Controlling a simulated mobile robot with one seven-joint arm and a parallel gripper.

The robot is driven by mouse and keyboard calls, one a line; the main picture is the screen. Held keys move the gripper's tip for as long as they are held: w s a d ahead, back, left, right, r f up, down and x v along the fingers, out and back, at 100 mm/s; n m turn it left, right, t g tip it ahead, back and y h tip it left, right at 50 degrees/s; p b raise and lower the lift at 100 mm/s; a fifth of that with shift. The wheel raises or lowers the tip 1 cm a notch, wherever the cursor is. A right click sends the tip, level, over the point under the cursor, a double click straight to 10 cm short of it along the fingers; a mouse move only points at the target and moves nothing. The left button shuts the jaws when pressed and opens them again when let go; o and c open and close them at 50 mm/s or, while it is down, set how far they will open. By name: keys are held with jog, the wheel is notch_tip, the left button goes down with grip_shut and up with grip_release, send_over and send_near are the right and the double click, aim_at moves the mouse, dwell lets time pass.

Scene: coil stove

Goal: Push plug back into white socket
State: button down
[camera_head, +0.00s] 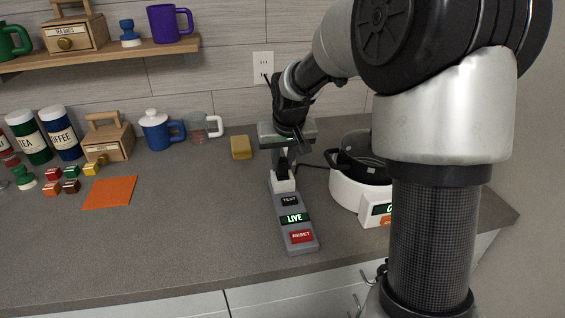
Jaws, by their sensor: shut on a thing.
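The white socket (284,184) is at the far end of a grey power strip (304,248) lying on the counter. The strip has a TEST button (289,201), a green LIVE panel (294,217) and a red RESET button (301,237). My gripper (282,163) points down right over the socket.
A white cooker (346,193) with a black pot (363,157) stands close right, with a dark cord behind. The counter's front left is clear.

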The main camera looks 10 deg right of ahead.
jog(key=shift+f, duration=0.15)
jog(key=c, duration=1.6)
grip_release()
jog(key=shift+o, duration=0.2)
